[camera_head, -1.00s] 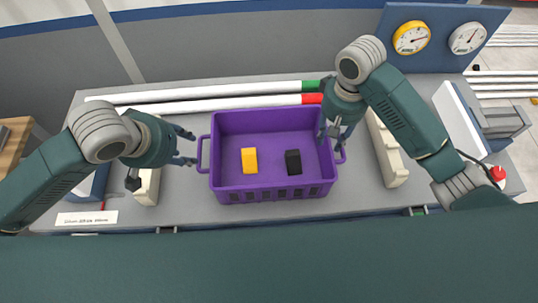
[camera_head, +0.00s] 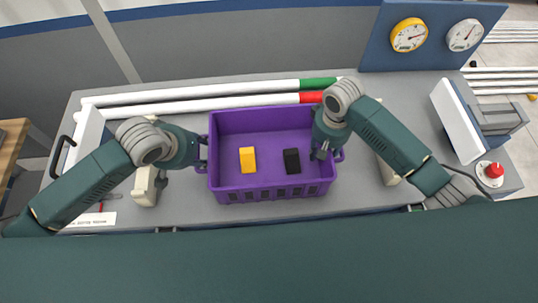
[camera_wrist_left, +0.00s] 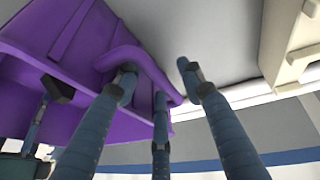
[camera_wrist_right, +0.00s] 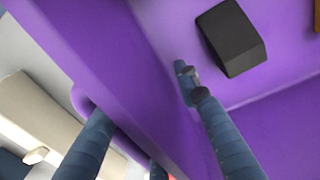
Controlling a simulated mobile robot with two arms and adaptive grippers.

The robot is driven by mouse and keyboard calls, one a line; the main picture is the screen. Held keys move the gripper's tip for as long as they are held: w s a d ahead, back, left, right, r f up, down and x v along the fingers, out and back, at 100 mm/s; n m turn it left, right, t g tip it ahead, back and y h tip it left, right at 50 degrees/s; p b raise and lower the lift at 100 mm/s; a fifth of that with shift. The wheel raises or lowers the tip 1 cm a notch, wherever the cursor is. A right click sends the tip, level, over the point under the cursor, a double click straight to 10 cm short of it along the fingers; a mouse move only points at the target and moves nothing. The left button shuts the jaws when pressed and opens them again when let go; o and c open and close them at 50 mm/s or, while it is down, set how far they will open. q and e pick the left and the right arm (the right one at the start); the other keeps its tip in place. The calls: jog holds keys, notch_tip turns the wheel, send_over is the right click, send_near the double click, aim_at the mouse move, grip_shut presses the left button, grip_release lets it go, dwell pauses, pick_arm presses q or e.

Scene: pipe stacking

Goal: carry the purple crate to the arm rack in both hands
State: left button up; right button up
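The purple crate (camera_head: 222,178) stands on the grey bench, holding a yellow block (camera_head: 247,160) and a black block (camera_head: 292,161). My left gripper (camera_head: 203,152) is at the crate's left handle. In the left wrist view its fingers (camera_wrist_left: 158,82) are apart, on either side of the handle (camera_wrist_left: 150,62). My right gripper (camera_head: 322,150) is over the crate's right side. In the right wrist view its spread fingers (camera_wrist_right: 145,100) straddle the crate wall (camera_wrist_right: 130,85), one inside the crate and one outside by the handle. I cannot pick out the arm rack for certain.
White pipes with green (camera_head: 318,84) and red (camera_head: 311,97) ends lie behind the crate. Cream holders stand left (camera_head: 146,186) and right (camera_head: 387,172) of it. A red button (camera_head: 494,170) is at the right edge. Two gauges (camera_head: 409,35) are at the back right.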

pick_arm(q)
jog(key=c, duration=0.7)
pick_arm(e)
jog(key=c, duration=0.7)
pick_arm(q)
grip_shut()
pick_arm(e)
grip_shut()
pick_arm(q)
jog(key=shift+r, duration=0.2)
pick_arm(e)
jog(key=shift+w+r, duration=0.1)
jog(key=shift+r, duration=0.05)
